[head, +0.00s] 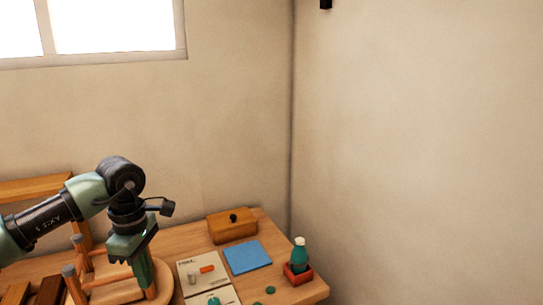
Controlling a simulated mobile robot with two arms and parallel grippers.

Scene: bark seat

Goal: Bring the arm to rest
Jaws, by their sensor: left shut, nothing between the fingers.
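My left arm comes in from the left in the head view. Its green and black gripper (144,268) points down over the left part of the wooden table (191,246). The gripper is shut and holds nothing. It hangs in front of a round wooden seat (112,291) with upright legs, and hides part of it. I cannot tell whether the fingertips touch the seat or a leg. My right gripper is not in view.
Right of the gripper are a printed sheet (187,268) with small parts, a blue cloth (247,257), a wooden box with a dark knob (232,227), and a teal bottle (299,252) in a red holder (298,275). Walls close off the back and right.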

